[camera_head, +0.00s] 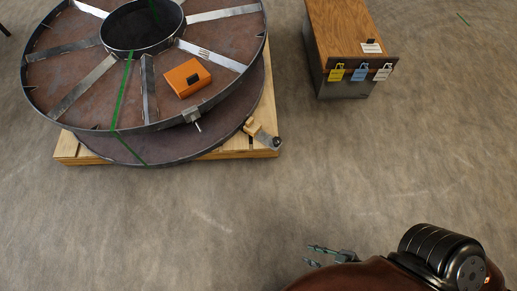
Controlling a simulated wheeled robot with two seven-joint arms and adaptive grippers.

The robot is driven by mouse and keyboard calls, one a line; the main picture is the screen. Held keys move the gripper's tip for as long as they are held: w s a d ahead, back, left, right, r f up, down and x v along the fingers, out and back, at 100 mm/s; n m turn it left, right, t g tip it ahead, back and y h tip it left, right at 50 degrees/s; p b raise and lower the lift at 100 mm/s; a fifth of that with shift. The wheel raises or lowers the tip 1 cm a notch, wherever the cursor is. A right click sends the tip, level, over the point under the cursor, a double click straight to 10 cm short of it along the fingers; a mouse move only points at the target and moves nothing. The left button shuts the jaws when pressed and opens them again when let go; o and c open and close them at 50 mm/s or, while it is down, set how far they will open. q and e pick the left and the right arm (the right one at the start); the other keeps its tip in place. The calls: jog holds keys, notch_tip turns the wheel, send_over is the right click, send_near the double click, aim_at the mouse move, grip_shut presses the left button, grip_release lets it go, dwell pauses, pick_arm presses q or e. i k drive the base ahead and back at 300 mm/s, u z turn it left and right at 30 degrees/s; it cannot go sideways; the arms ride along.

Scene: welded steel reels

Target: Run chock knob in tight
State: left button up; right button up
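A dark round chock knob (277,143) sits at the right front corner of the pallet. It is at the end of a tan wooden chock (257,130) beside the lower flange of the steel reel (190,146). I cannot tell from here how tightly the knob is run in. My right gripper (312,256) is low in the picture, well below and a little right of the knob, over the floor. Its two thin fingers are apart with nothing between them. My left gripper is out of view.
The reel rests on a wooden pallet (68,147). An orange box (188,78) lies on its upper flange. A wood-topped cabinet (343,30) with yellow, blue and white tags stands at the upper right. The grey floor between pallet and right arm is clear.

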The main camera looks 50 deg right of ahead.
aim_at(276, 141)
jog(key=u, duration=0.8)
jog(key=k, duration=1.1)
jog(key=u, duration=0.8)
jog(key=i, duration=1.25)
jog(key=z, duration=0.75)
jog(key=i, duration=0.95)
jog(key=z, duration=1.5)
jog(key=i, duration=0.45)
jog(key=z, duration=0.35)
